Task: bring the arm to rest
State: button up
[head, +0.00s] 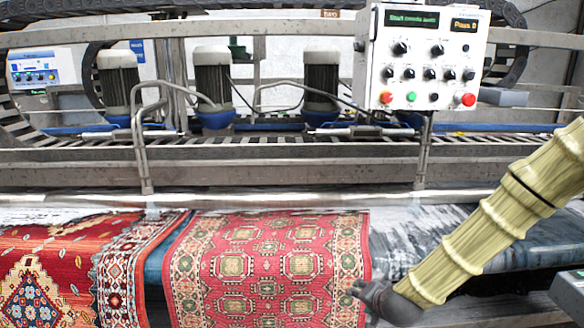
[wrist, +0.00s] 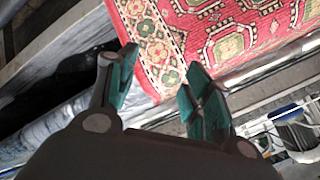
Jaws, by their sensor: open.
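My arm (head: 485,230) reaches in from the right in the head view and slopes down to the left. My gripper (head: 358,289) is at its lower end, in front of the right edge of a red patterned rug (head: 265,265). In the wrist view my gripper (wrist: 160,68) has its two teal-lined fingers apart, with nothing between them. The red rug also shows there beyond the fingertips (wrist: 245,30). I cannot tell the exact gap between the fingers and the rug.
A second rug (head: 60,265) lies at the left. A white control panel (head: 425,55) with knobs and buttons stands above the metal machine frame (head: 290,170). Several motors stand behind it. A grey wet-looking surface (head: 415,240) lies right of the red rug, beneath my arm.

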jog(key=s+f+n+g, duration=0.4)
jog(key=s+f+g, duration=0.1)
jog(key=s+f, duration=1.65)
jog(key=s+d+f+n+g, duration=0.1)
jog(key=s+f, duration=0.1)
jog(key=s, duration=0.5)
jog(key=s+d+f+n+g+h, duration=0.1)
jog(key=s+f+g, duration=0.1)
jog(key=s, duration=0.5)
jog(key=s+d+f+n+g, duration=0.1)
jog(key=s+f, duration=0.3)
jog(key=s, duration=0.3)
jog(key=shift+n+g, duration=0.3)
jog(key=shift+g, duration=0.1)
jog(key=shift+c, duration=0.2)
